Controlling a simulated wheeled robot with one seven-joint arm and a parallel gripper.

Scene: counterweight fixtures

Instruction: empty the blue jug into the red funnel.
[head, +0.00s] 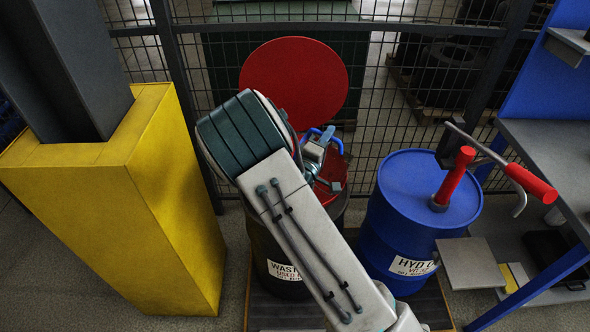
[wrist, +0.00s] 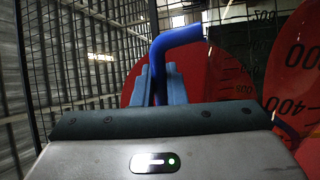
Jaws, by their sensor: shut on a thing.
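The blue jug shows in the wrist view as a blue handle (wrist: 176,37), with dark volume marks at the right on what looks like a clear wall. In the head view only a blue part of the jug (head: 338,142) shows past my arm. My gripper (head: 315,155) is shut on the handle, its jaws (wrist: 158,85) on both sides of it. The red funnel (head: 334,172) sits on the dark waste drum, mostly hidden under my gripper and arm. Its round red lid (head: 295,75) stands raised behind. The jug's tilt and contents I cannot tell.
A blue drum (head: 405,180) with a red-handled pump (head: 456,175) stands close at the right. A yellow block (head: 130,190) stands at the left. A wire mesh fence (head: 400,90) runs behind, and a workbench (head: 550,150) is at the far right.

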